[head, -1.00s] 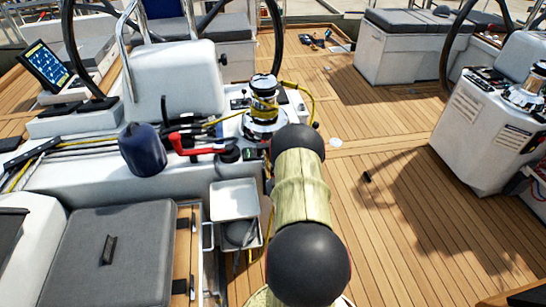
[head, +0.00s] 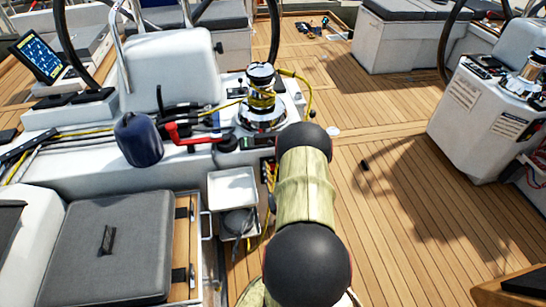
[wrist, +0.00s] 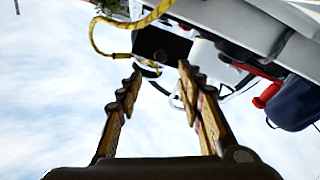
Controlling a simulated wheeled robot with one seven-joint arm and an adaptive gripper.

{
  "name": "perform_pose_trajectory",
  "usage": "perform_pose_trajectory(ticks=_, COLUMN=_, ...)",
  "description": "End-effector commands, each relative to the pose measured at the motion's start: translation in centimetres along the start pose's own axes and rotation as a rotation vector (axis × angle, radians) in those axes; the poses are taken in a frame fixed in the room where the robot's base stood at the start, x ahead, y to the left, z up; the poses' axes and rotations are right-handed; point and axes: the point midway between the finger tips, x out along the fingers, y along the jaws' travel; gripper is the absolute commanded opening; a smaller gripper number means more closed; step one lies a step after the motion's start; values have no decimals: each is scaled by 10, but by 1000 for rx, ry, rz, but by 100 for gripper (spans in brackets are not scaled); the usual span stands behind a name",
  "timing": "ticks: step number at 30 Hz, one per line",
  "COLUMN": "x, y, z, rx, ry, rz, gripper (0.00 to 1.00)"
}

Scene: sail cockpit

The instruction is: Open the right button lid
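My gripper (wrist: 160,70) is open in the wrist view, its two fingers wide apart with nothing between them. The button lid cannot be clearly made out. A small dark panel with coloured spots (head: 268,168) shows on the side of the cockpit console, partly covered by my arm. Another small dark panel (head: 236,92) lies on the console top beside the chrome winch (head: 262,100). In the wrist view a dark block (wrist: 160,43) appears beyond the fingertips.
A yellow rope (head: 309,92) loops from the winch and crosses near the fingertips in the wrist view. A red handle (head: 185,138) and a blue bag (head: 139,140) sit left of the winch.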

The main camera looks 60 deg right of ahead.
Motion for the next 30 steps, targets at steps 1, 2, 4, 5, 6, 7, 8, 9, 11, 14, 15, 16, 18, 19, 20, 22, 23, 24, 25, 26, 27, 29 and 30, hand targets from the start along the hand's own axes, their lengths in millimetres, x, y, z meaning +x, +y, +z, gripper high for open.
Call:
perform_pose_trajectory(ticks=1, x=-5, y=1, z=0, rx=-1, ry=-1, rz=1, gripper=37)
perform_pose_trajectory(ticks=2, x=-8, y=1, z=0, rx=-1, ry=-1, rz=2, gripper=37)
perform_pose_trajectory(ticks=4, x=-13, y=1, z=0, rx=-1, ry=-1, rz=1, gripper=37)
perform_pose_trajectory(ticks=5, x=-14, y=1, z=0, rx=-1, ry=0, rz=1, gripper=37)
perform_pose_trajectory(ticks=6, x=-16, y=0, z=0, rx=0, ry=0, rz=1, gripper=37)
perform_pose_trajectory(ticks=7, x=-16, y=0, z=0, rx=0, ry=0, rz=1, gripper=37)
perform_pose_trajectory(ticks=8, x=-16, y=0, z=0, rx=0, ry=1, rz=1, gripper=37)
perform_pose_trajectory(ticks=9, x=-16, y=0, z=0, rx=0, ry=1, rz=1, gripper=37)
perform_pose_trajectory(ticks=11, x=-16, y=0, z=0, rx=0, ry=1, rz=1, gripper=37)
perform_pose_trajectory(ticks=14, x=-16, y=0, z=0, rx=0, ry=1, rz=1, gripper=37)
perform_pose_trajectory(ticks=15, x=-16, y=1, z=0, rx=0, ry=0, rz=1, gripper=35)
perform_pose_trajectory(ticks=16, x=-16, y=2, z=0, rx=-1, ry=-1, rz=3, gripper=33)
perform_pose_trajectory(ticks=18, x=-17, y=9, z=0, rx=-2, ry=-8, rz=15, gripper=29)
perform_pose_trajectory(ticks=19, x=-20, y=13, z=4, rx=-1, ry=-22, rz=22, gripper=28)
perform_pose_trajectory(ticks=20, x=-24, y=16, z=9, rx=1, ry=-40, rz=29, gripper=26)
perform_pose_trajectory(ticks=22, x=-28, y=28, z=19, rx=3, ry=-73, rz=50, gripper=22)
perform_pose_trajectory(ticks=23, x=-28, y=35, z=23, rx=4, ry=-86, rz=61, gripper=20)
perform_pose_trajectory(ticks=24, x=-27, y=45, z=30, rx=4, ry=-104, rz=78, gripper=18)
perform_pose_trajectory(ticks=25, x=-26, y=54, z=34, rx=4, ry=-117, rz=93, gripper=16)
perform_pose_trajectory(ticks=26, x=-26, y=64, z=40, rx=1, ry=-132, rz=114, gripper=14)
perform_pose_trajectory(ticks=27, x=-25, y=80, z=48, rx=-4, ry=-154, rz=147, gripper=12)
perform_pose_trajectory(ticks=29, x=-26, y=103, z=67, rx=-13, ry=-209, rz=197, gripper=9)
perform_pose_trajectory(ticks=30, x=-28, y=118, z=84, rx=-17, ry=-262, rz=229, gripper=6)
